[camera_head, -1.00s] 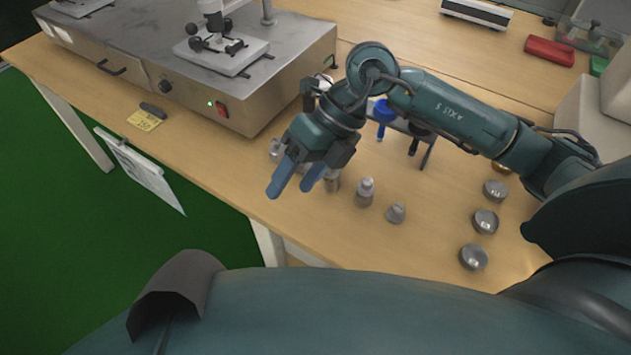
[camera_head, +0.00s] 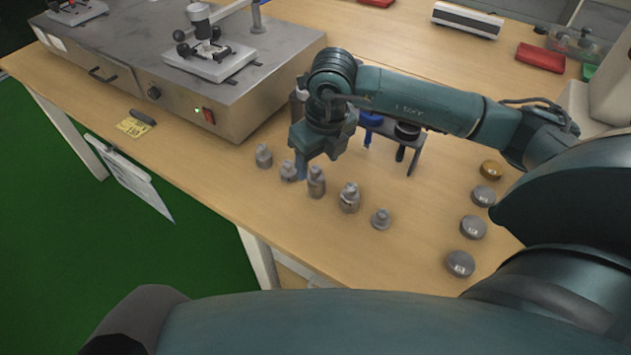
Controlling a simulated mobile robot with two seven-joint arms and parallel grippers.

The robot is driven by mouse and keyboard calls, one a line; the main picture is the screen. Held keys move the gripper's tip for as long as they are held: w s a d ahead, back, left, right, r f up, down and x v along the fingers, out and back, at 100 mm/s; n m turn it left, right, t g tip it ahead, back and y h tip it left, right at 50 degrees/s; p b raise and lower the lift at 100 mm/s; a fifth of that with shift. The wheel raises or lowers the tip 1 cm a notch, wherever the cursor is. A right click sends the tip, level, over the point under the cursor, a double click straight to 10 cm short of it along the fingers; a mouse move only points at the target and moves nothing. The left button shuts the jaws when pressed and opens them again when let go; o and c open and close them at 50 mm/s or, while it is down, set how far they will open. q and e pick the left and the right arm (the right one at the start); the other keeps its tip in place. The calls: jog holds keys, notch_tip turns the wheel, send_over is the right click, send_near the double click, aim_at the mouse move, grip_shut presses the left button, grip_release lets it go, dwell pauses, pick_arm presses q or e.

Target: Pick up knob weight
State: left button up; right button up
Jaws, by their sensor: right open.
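Several silver knob weights of different sizes stand upright in a row on the wooden table. From left to right I see one knob weight (camera_head: 263,156), a short one (camera_head: 288,172), a taller one (camera_head: 316,184), a large one (camera_head: 349,198) and a small one (camera_head: 381,219). My right gripper (camera_head: 303,168) points down with blue fingers, open, just above and behind the short and taller weights. I cannot tell whether it touches any of them. It holds nothing that I can see. My left gripper is not in view.
A metal machine box (camera_head: 190,75) stands at the left back. A rack with blue and black tools (camera_head: 407,132) is behind my right arm. Several round discs (camera_head: 473,227) lie at the right. A red tray (camera_head: 540,57) is at the back. Bare table (camera_head: 330,250) lies in front.

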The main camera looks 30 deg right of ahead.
aim_at(316, 169)
jog(key=f, duration=0.5)
jog(key=shift+w+a+f, duration=0.1)
jog(key=shift+w+f, duration=0.05)
jog(key=shift+w, duration=0.25)
grip_shut()
